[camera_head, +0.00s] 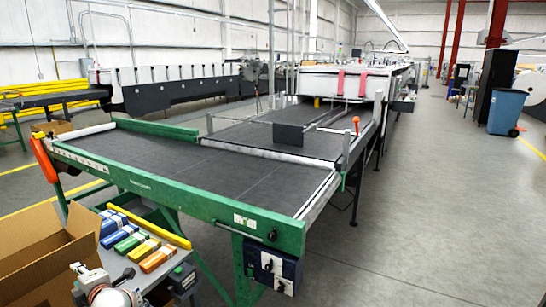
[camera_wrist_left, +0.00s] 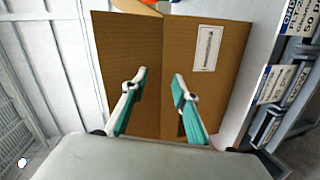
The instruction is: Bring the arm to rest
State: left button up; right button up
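My left gripper (camera_wrist_left: 160,78) shows in the left wrist view with two teal and grey fingers spread apart. Nothing is held between the fingers. An open brown cardboard box (camera_wrist_left: 215,85) with a white label stands behind the fingertips; I cannot tell the gap between them. In the head view the same box (camera_head: 45,245) is at the lower left. Grey and white parts at the bottom left edge of that view seem to be my left arm, cut off by the frame. My right gripper is in neither view.
A green-framed conveyor (camera_head: 200,165) fills the middle of the head view. Small blue, green, yellow and orange packs (camera_head: 130,241) lie on a grey table beside the box. A blue bin (camera_head: 507,108) stands at the right.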

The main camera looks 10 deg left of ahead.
pick_arm(q)
jog(key=d+r+m+t+h, duration=0.2)
jog(key=d+r+m+t, duration=0.1)
jog(key=d+m+t, duration=0.9)
jog(key=s+d+f+m+h, duration=0.1)
jog(key=d+f+m+h, duration=0.15)
jog(key=d, duration=0.25)
jog(key=s+d+f+m+h+b, duration=0.1)
jog(key=d+f+m+h, duration=0.1)
jog(key=d+m+h, duration=0.3)
jog(key=s+d+f+m+h, duration=0.2)
jog(key=d+f+m, duration=0.1)
jog(key=d, duration=0.3)
jog(key=s+d+f+m+g+h, duration=0.2)
jog(key=s+d+f+m+g, duration=0.2)
jog(key=s+d+f, duration=0.3)
jog(key=s+d+f+m+g+h+b, duration=0.1)
jog(key=s+d+f+m+g+h, duration=0.2)
jog(key=s+f, duration=0.9)
jog(key=s+d+m+g, duration=0.1)
jog(key=d+m, duration=0.2)
jog(key=d, duration=0.1)
jog(key=shift+d+f, duration=0.25)
jog(key=shift+f, duration=0.05)
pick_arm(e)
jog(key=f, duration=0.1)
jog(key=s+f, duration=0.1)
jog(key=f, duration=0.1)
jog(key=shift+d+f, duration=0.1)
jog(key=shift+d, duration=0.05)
